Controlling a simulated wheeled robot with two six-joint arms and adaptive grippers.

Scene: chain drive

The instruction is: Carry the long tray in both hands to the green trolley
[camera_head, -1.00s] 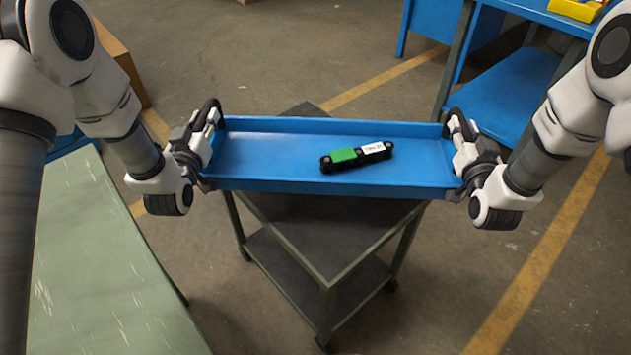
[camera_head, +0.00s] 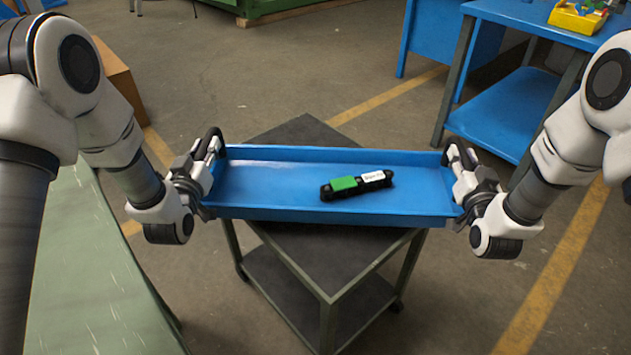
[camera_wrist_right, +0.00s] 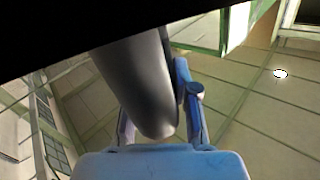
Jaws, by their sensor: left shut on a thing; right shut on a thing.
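The long blue tray (camera_head: 290,205) is level above the trolley's dark top (camera_head: 305,130) in the head view. I cannot tell whether it touches the top. A black block with a green patch and white label (camera_head: 345,186) lies inside, right of the middle. My left gripper (camera_head: 212,160) is shut on the tray's left end. My right gripper (camera_head: 455,168) is shut on its right end. The trolley has a grey-green frame (camera_head: 328,325), and the tray hides part of its top.
A pale green bench (camera_head: 90,265) stands at the left, close to my left arm. A blue workbench (camera_head: 530,20) with a lower shelf (camera_head: 505,115) and a yellow bin (camera_head: 578,17) is at the upper right. Open floor with yellow lines lies between.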

